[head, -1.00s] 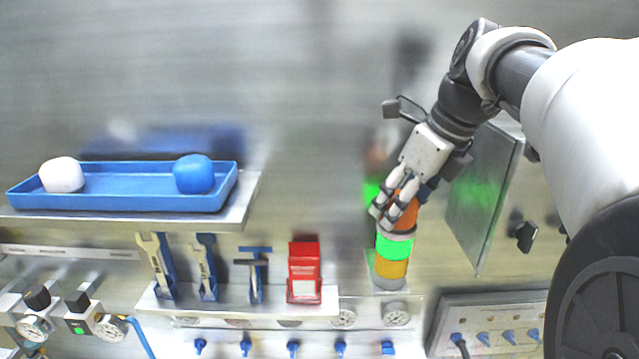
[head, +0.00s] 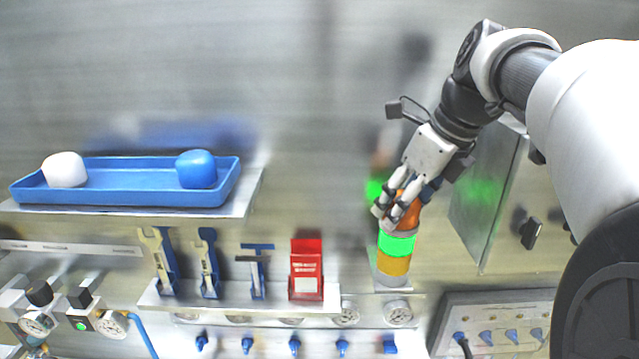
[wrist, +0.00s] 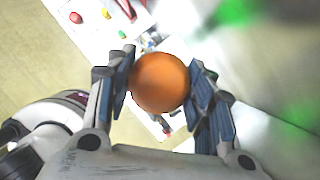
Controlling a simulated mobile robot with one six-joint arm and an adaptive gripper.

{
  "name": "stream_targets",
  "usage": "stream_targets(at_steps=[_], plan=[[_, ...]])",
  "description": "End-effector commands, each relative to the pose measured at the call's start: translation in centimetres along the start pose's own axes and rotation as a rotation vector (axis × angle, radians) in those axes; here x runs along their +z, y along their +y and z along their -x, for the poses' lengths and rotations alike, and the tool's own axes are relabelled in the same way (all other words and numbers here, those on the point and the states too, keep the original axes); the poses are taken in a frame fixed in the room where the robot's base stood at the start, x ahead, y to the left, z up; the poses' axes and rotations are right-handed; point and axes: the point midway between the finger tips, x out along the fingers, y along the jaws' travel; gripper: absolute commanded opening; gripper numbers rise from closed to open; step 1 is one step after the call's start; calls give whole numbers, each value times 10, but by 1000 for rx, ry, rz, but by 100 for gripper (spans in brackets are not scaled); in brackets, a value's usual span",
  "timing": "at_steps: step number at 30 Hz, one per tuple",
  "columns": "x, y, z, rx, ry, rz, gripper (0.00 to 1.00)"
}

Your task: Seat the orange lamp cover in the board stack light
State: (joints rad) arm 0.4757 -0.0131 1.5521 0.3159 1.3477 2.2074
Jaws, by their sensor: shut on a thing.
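The orange lamp cover (head: 407,213) is between the fingers of my gripper (head: 398,203). In the wrist view the round orange top of the cover (wrist: 161,82) sits between the two finger pads of my gripper (wrist: 161,90), which is shut on it. The board stack light (head: 394,266) stands upright below, with a lit green section above an amber one and a grey base. The cover is directly above the green section, slightly tilted in the head view. I cannot tell whether it is fully seated, as the fingers hide part of the joint.
A blue tray (head: 125,198) with a white cover (head: 65,170) and a blue cover (head: 196,169) rests on the left shelf. Tools and a red box (head: 306,270) stand on a lower ledge. A metal cabinet (head: 484,205) is right of the stack light.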

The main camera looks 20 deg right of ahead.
Motion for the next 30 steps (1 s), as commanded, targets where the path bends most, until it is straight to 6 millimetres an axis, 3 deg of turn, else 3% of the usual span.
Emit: stream_targets(at_steps=[2, 3, 13, 24, 30], plan=[[-6, 1, -8, 15, 21, -4, 25], [-6, 1, -8, 15, 22, -4, 49], [-6, 1, -7, 15, 20, -4, 71], [-4, 0, -3, 9, 13, -2, 72], [-3, 0, 23, 5, 10, -2, 72]])
